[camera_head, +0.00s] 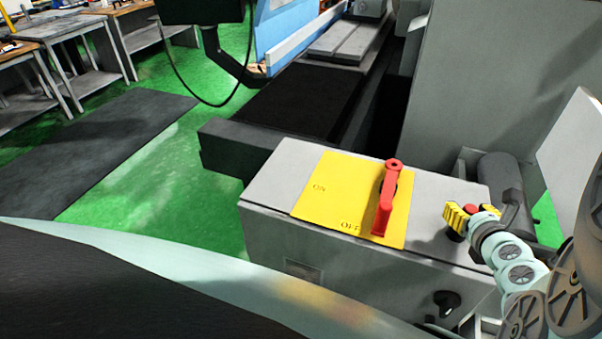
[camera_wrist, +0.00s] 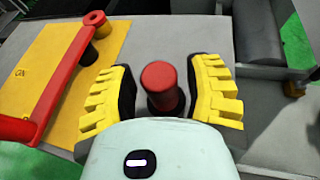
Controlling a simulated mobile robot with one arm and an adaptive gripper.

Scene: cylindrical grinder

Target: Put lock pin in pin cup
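A red, round-topped pin (camera_wrist: 160,76), which looks like the lock pin, stands upright on the grey box top in the wrist view. A dark round part shows around its lower end; I cannot tell whether this is the pin cup. The pin's red top also shows in the head view (camera_head: 470,209). My gripper (camera_head: 473,212) is over the right end of the box. In the wrist view its yellow, ridged fingers (camera_wrist: 163,88) stand on either side of the pin, with narrow gaps visible. The gripper looks open, around the pin but not clamped.
The grey box (camera_head: 330,248) carries a yellow ON/OFF plate (camera_head: 335,190) with a red handle (camera_head: 385,198), left of my gripper. A dark cylinder (camera_head: 507,178) lies behind the gripper. A black knob (camera_head: 446,303) is on the box's front. Large grey machine panels rise behind.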

